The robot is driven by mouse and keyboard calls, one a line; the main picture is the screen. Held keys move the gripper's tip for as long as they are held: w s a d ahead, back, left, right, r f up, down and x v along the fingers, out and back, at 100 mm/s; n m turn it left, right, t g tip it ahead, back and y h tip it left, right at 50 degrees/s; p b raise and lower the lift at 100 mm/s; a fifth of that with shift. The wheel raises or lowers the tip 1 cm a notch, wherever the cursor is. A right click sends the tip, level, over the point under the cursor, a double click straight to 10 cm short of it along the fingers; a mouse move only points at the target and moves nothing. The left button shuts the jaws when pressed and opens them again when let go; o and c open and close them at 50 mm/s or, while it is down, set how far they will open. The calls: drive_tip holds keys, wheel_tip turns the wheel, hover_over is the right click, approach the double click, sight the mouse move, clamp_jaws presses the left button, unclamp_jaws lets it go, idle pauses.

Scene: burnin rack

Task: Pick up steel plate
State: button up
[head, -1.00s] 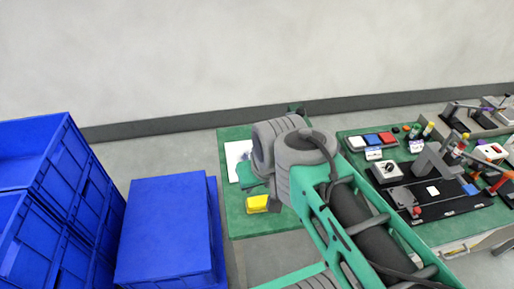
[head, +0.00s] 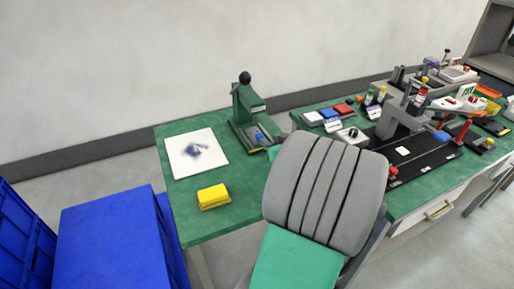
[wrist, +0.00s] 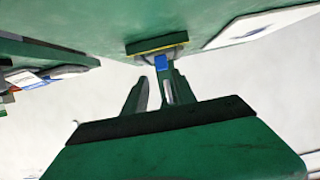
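I cannot pick out a steel plate with certainty. On the near green table stand a white square board (head: 197,153) with a dark blurred patch and a green press (head: 243,110) with a black knob and a small blue part low down. In the wrist view, my gripper (wrist: 154,82) points toward a green tabletop; a small blue part (wrist: 161,62) and a yellow-edged bar (wrist: 156,44) lie just past its fingers. Whether it touches them, or how far apart the fingers are, is unclear. In the head view my arm hides the gripper.
A yellow block (head: 213,196) sits near the front of the green table (head: 195,231). Blue crates (head: 112,240) stand at the lower left. A second workbench (head: 411,204) at the right holds a black fixture (head: 437,158) and several small coloured parts.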

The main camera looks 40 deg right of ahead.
sight(261, 136)
drive_tip(key=x, duration=0.7)
drive_tip(key=shift+w+a+f+p, duration=0.15)
drive_tip(key=shift+p, duration=0.25)
clamp_jaws()
